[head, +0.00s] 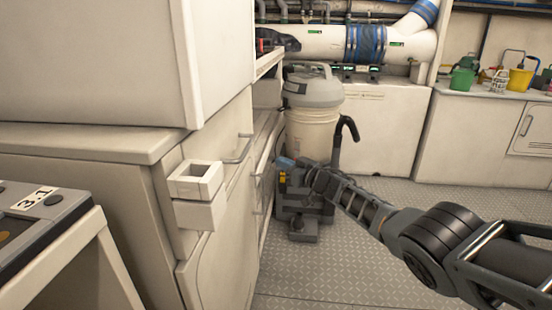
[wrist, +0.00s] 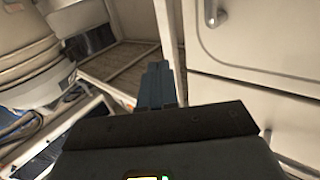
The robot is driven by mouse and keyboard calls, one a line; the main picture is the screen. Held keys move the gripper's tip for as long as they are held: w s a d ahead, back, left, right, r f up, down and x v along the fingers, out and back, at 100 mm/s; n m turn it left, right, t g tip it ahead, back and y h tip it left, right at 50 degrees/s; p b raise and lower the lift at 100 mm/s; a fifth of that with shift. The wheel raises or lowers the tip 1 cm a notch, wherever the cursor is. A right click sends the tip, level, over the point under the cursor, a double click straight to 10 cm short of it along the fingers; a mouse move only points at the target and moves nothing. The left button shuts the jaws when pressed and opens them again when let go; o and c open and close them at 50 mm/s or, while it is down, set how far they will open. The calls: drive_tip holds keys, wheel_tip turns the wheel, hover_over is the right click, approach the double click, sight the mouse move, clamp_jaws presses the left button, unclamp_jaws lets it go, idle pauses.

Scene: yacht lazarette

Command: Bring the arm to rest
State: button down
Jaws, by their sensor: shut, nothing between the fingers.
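My arm comes in from the right of the head view and reaches left across the floor. My gripper (head: 285,163) is at its far end, beside the cream cabinet front and in front of the vacuum barrel. In the wrist view the two dark blue fingers (wrist: 158,84) lie together in the middle, shut with nothing between them. The gripper is small in the head view, and its fingertips are hard to make out there.
A grey-lidded vacuum (head: 313,115) with a black hose stands just behind my gripper. Cream cabinets (head: 220,225) run along the left, with a square white holder (head: 197,182) on their front. A counter (head: 480,135) with buckets stands back right. Patterned floor (head: 335,265) is open below the arm.

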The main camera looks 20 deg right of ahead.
drive_tip(key=s+d+p, duration=0.2)
drive_tip(key=s+d, duration=0.2)
drive_tip(key=d, duration=0.2)
drive_tip(key=s+a+f+m+t, duration=0.1)
drive_tip(key=s+a+f, duration=0.35)
drive_tip(key=a, duration=0.35)
drive_tip(key=s+a+f+m, duration=0.1)
drive_tip(key=s+a+f, duration=0.3)
drive_tip(key=s+a, duration=0.3)
drive_tip(key=s+a+f+m+t, duration=0.1)
drive_tip(key=s+a+f, duration=0.4)
drive_tip(key=a, duration=0.4)
drive_tip(key=s+a+m+h, duration=0.2)
drive_tip(key=s, duration=1.1)
drive_tip(key=s+a+m+h, duration=0.1)
drive_tip(key=s+a+h, duration=0.15)
drive_tip(key=s, duration=1.15)
drive_tip(key=s+d+r+n+g+h, duration=0.15)
drive_tip(key=s+d+r, duration=0.25)
drive_tip(key=s+r, duration=0.6)
drive_tip(key=s+d+r+n+g, duration=0.1)
drive_tip(key=s+d+r+g, duration=0.45)
drive_tip(key=s, duration=0.85)
wheel_tip(320, 180, up, 24)
drive_tip(key=a+t+p, duration=0.1)
drive_tip(key=t+p, duration=0.1)
drive_tip(key=p, duration=2)
drive_tip(key=shift+w+a+t, duration=0.2)
drive_tip(key=shift+a+t, duration=0.1)
drive_tip(key=shift+t, duration=0.1)
